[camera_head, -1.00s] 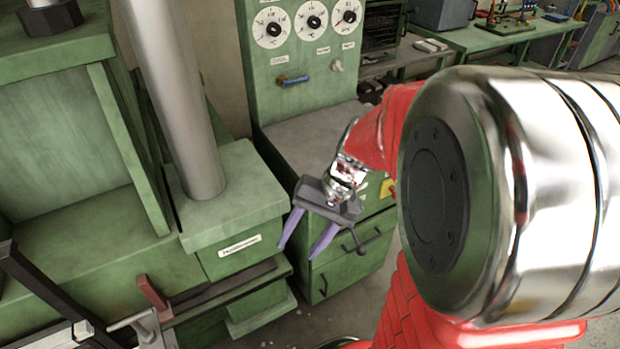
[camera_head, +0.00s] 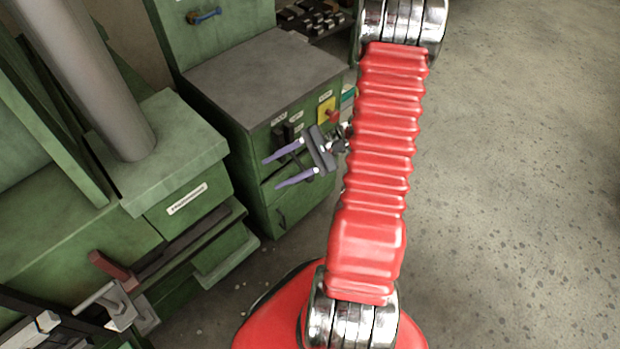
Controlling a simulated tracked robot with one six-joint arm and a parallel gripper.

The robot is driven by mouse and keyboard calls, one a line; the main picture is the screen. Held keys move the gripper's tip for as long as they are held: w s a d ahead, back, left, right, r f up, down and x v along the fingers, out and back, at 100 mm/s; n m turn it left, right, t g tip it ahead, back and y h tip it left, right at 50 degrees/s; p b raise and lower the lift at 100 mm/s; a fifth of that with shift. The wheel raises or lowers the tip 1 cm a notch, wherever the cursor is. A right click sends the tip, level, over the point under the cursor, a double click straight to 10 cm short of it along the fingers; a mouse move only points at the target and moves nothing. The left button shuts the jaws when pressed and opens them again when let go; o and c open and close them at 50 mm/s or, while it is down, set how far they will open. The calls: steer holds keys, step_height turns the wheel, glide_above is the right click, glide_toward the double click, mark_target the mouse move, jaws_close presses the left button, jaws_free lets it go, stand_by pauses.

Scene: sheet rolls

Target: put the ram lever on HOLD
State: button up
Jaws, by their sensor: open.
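My gripper (camera_head: 271,173) is open, with two purple fingers pointing left and nothing visible between them. It is in front of the green cabinet's front face (camera_head: 255,185), beside the dark controls (camera_head: 284,132) with small white labels there. A blue-handled lever (camera_head: 205,15) sits on the upright green panel at the top edge, well above and left of my gripper. The label words are too small to read, so I cannot tell which control is the ram lever or where HOLD is. My gripper hides part of the cabinet front.
A yellow plate with a red knob (camera_head: 331,114) is on the cabinet, close to my gripper. A green machine with a thick grey column (camera_head: 95,80) stands at left. A clamp-like metal part (camera_head: 112,302) is at lower left. The floor (camera_head: 510,190) at right is clear.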

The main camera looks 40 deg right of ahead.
steer(key=s+d+f+m+t+h, duration=0.2)
steer(key=s+d+f+m+t, duration=0.1)
steer(key=d+f+m+t, duration=0.65)
steer(key=m+t+h, duration=0.2)
steer(key=m+h, duration=0.4)
steer(key=h, duration=0.2)
glide_toward(310, 177)
steer(key=s+f, duration=0.2)
steer(key=s, duration=0.1)
steer(key=shift+s+d, duration=0.15)
steer(key=shift+d, duration=0.2)
steer(key=shift+w+a, duration=0.2)
steer(key=shift+w, duration=2.1)
steer(key=shift+w+a, duration=0.15)
steer(key=shift+w, duration=2.15)
steer(key=shift+w+a, duration=0.2)
steer(key=shift+w, duration=2.15)
jaws_close()
